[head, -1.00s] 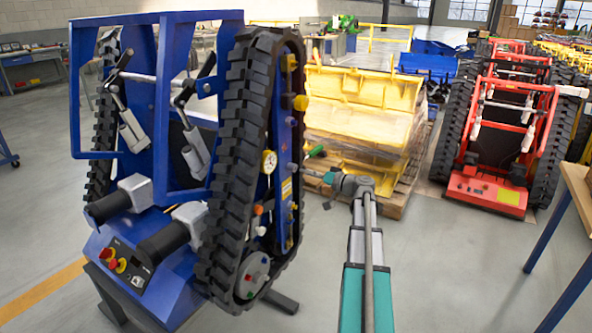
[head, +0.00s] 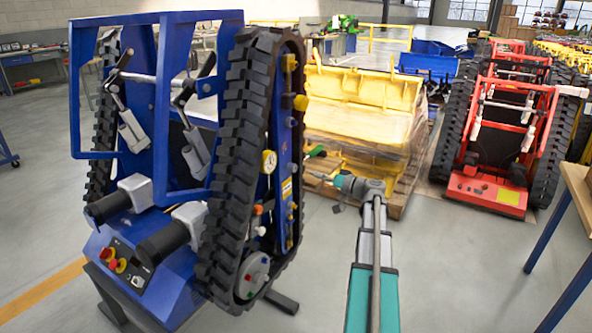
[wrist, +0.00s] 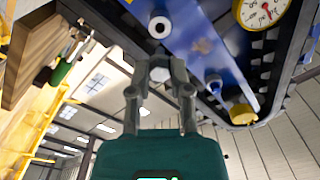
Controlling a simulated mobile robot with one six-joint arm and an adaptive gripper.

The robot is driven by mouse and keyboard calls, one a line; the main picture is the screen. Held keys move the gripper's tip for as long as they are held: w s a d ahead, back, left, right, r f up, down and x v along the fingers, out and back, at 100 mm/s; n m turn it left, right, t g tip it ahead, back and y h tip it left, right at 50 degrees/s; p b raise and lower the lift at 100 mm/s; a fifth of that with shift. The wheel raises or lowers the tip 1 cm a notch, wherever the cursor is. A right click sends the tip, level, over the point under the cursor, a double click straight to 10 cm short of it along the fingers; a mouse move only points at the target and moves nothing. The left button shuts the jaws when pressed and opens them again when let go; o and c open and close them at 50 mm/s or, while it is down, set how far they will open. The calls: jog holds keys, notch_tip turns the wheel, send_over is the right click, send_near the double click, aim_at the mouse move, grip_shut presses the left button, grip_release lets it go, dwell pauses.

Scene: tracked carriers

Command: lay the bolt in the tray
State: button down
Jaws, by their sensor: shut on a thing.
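My gripper (wrist: 160,66) is shut on a grey bolt (wrist: 160,74), whose round end shows between the fingertips in the wrist view. In the head view my gripper (head: 328,179) points left, just right of the blue carrier's side panel (head: 283,170). The bolt appears there as a small grey tip (head: 313,175), apart from the panel. In the wrist view a pale ring with a dark hole (wrist: 160,27) sits on the blue panel beyond the bolt. I cannot make out a tray in either view.
The blue carrier's black track (head: 235,165) stands close left, with a dial gauge (head: 269,161) and yellow knobs (head: 300,102) on its side. Yellow parts (head: 365,90) sit on a pallet behind. A red carrier (head: 495,150) and a wooden bench (head: 577,185) are right. Open floor lies between.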

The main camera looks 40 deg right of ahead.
jog(key=c, duration=1.1)
grip_release()
jog(key=shift+c, duration=0.2)
grip_shut()
